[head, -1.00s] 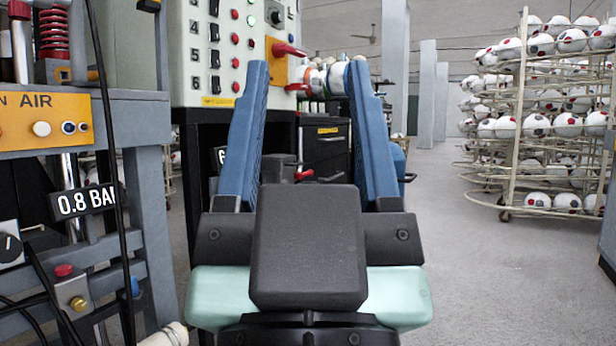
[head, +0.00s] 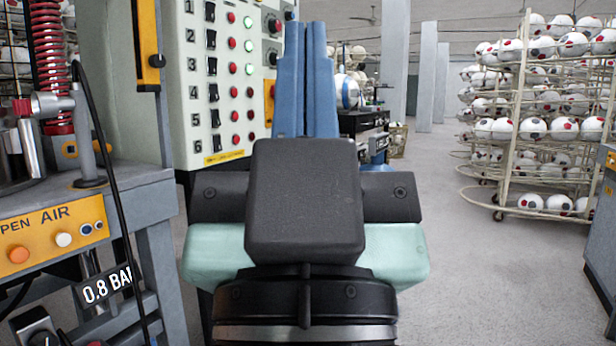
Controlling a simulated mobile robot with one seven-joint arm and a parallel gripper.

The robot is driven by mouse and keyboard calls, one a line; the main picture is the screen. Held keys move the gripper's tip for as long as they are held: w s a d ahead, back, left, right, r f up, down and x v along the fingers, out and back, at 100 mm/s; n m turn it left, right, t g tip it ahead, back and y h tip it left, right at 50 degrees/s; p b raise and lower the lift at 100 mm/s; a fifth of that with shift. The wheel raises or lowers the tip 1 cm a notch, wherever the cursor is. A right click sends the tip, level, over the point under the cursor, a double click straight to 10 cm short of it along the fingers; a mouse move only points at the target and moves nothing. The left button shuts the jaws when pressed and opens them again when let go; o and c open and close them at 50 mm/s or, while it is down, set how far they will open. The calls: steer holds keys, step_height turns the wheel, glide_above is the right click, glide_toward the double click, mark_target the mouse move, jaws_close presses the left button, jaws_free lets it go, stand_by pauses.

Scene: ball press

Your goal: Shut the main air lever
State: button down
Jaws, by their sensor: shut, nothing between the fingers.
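My gripper (head: 306,28) points straight ahead in the middle of the view. Its two long blue fingers are side by side, shut, with nothing between them. I cannot make out the main air lever now. A sliver of a yellow-orange plate (head: 269,101) shows at the right edge of the control panel, just left of my fingers. The rest of that plate and any lever on it are hidden behind the fingers. No contact between my fingers and anything else can be seen.
The control panel (head: 200,112) with numbered switches and lamps stands left of my fingers. The press bench's yellow air panel (head: 50,236) and a 0.8 BAR sign (head: 107,286) are near on the left. Ball racks (head: 524,110) stand at the right. The grey floor (head: 470,260) between is free.

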step_height(320, 180, up, 41)
steer(key=p, duration=3.8)
steer(key=shift+f, duration=0.15)
